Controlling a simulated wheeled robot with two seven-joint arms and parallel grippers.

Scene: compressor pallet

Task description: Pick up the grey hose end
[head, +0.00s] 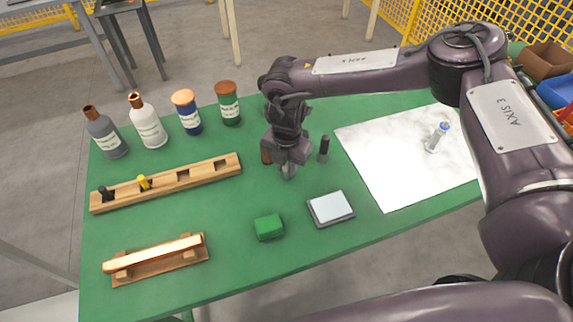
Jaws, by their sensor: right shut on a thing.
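My right gripper (289,167) points down over the middle of the green table (215,262). It is shut on a small grey thing, mostly hidden by the fingers; only a little of it shows at the tips. I cannot tell whether it is a hose end, and no hose shows. A small brown thing is partly hidden just left of the gripper. A dark upright peg (324,148) stands just right of it. My left gripper is not in view.
Several bottles and jars, such as a white bottle (148,125), stand at the back left. A wooden rack (207,174), wooden stand (155,268), green block (268,227) and grey pad (330,208) lie in front. White marbled sheet (390,165) at right holds a small clear, blue-topped item (437,136).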

